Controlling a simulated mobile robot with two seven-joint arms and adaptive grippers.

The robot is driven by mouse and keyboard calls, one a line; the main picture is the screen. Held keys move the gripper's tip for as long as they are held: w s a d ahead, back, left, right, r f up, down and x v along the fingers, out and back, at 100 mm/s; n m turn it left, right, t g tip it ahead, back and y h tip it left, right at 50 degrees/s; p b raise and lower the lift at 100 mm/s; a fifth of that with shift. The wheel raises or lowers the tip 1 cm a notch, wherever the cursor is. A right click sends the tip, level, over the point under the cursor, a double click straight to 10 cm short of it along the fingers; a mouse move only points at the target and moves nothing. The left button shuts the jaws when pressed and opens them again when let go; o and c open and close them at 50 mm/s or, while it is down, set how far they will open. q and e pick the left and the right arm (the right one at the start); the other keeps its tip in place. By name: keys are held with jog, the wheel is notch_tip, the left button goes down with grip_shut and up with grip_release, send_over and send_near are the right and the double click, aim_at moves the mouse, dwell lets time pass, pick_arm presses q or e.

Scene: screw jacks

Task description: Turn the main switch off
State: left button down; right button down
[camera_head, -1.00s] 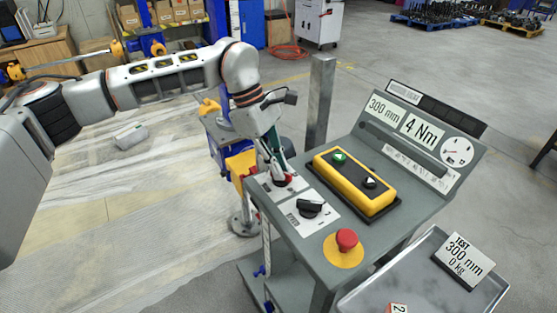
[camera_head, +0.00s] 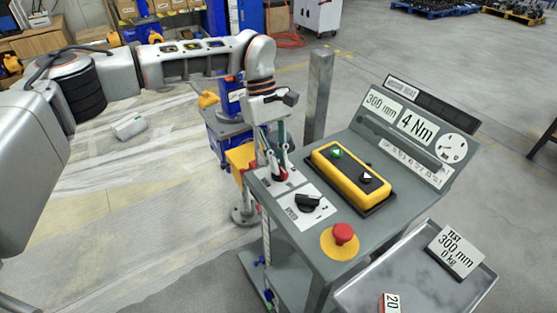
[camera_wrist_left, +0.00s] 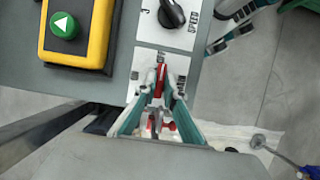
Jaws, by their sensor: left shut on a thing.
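The main switch is a red handle (camera_head: 284,174) on a light plate at the far left corner of the grey console (camera_head: 385,218). My left gripper (camera_head: 279,172) comes down on it from above, and its fingers are closed around it. In the left wrist view the red handle (camera_wrist_left: 160,78) shows between the fingertips of my left gripper (camera_wrist_left: 160,88). The fingers hide part of the handle and its labels, so I cannot read its setting. My right gripper is not identifiable in any view.
Next to the switch are a black speed knob (camera_head: 307,203) and a yellow button box (camera_head: 348,176). A red emergency button (camera_head: 343,234) stands nearer. A metal post (camera_head: 318,95) rises behind the console. A tray (camera_head: 365,291) with a test card (camera_head: 455,250) lies at lower right.

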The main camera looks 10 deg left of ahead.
pick_arm(q)
jog(key=shift+r, duration=0.1)
jog(key=c, duration=2.1)
grip_release()
jog(key=shift+c, duration=0.2)
jog(key=v, duration=1.2)
jog(key=shift+s, duration=0.1)
